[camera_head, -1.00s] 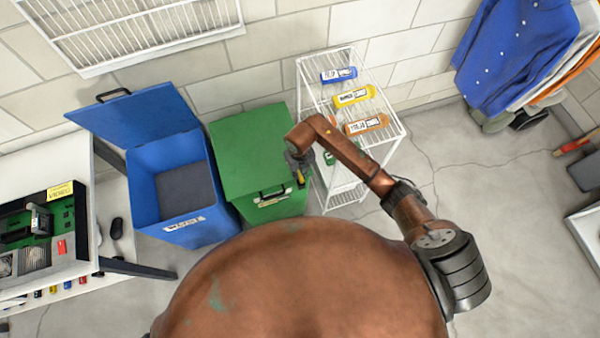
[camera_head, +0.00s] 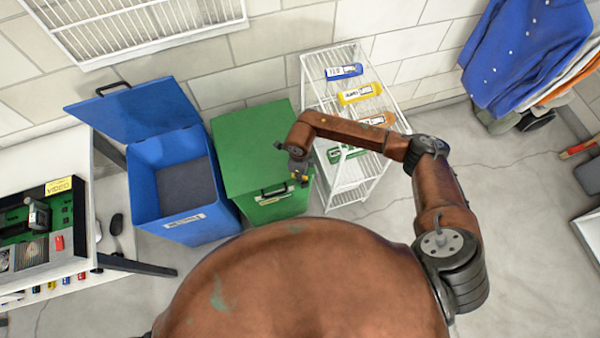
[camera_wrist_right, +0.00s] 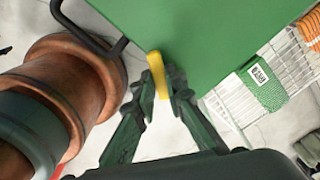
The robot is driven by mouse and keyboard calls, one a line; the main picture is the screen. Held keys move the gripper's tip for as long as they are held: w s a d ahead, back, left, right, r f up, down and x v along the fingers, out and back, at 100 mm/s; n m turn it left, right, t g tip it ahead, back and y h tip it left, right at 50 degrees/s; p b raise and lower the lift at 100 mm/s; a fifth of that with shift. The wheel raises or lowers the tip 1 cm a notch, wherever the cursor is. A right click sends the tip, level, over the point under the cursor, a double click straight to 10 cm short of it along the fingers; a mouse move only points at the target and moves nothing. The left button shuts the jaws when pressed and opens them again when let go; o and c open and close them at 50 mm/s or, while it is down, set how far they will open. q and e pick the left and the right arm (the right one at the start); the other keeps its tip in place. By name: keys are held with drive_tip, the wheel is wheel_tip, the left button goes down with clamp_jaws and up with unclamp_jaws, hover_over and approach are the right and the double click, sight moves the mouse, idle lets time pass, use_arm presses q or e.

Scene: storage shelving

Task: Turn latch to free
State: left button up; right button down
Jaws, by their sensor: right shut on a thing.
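A green bin with a shut lid (camera_head: 250,140) stands left of the wire rack; its green lid also fills the top of the right wrist view (camera_wrist_right: 200,40). A yellow latch (camera_wrist_right: 155,65) sits at the lid's edge. My right gripper (camera_head: 300,180) is at the bin's front right corner. In the right wrist view the two dark fingers of my right gripper (camera_wrist_right: 162,88) are shut on the yellow latch, one on each side. In the head view the latch is small and mostly hidden by the gripper. My left gripper is not in view.
A black handle (camera_wrist_right: 85,30) is on the green bin, close to my right wrist. A blue bin (camera_head: 180,225) with a raised lid stands left.

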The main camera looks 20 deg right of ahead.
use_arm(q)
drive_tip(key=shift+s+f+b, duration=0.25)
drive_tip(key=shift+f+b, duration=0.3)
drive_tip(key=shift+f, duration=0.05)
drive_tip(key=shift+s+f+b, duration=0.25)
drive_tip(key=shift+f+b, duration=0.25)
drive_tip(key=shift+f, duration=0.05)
use_arm(e)
drive_tip(key=n, duration=0.6)
drive_tip(key=shift+s+a, duration=0.15)
drive_tip(key=shift+s, duration=0.25)
drive_tip(key=shift+n, duration=0.3)
drive_tip(key=c, duration=2)
unclamp_jaws()
drive_tip(key=shift+o, duration=0.2)
wheel_tip(320, 180, up, 12)
drive_tip(key=shift+s, duration=0.1)
